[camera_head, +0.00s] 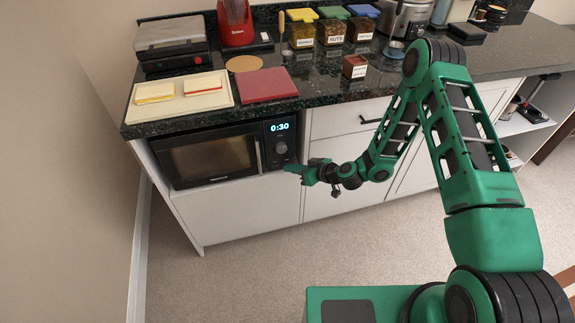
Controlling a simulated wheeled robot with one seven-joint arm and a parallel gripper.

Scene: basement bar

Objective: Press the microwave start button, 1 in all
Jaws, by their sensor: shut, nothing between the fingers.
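The black microwave (215,157) sits in an open bay under the dark counter, its door shut. Its control panel (279,141) is on the right side, with a lit display (280,127) reading 0:30 and a round knob below it. The start button is too small to make out. My gripper (290,168) is shut and empty, just right of and in front of the panel's lower part. Its tip points left toward the panel; I cannot tell whether it touches.
White drawers (335,125) stand right of the microwave. The carpet (230,270) in front is clear.

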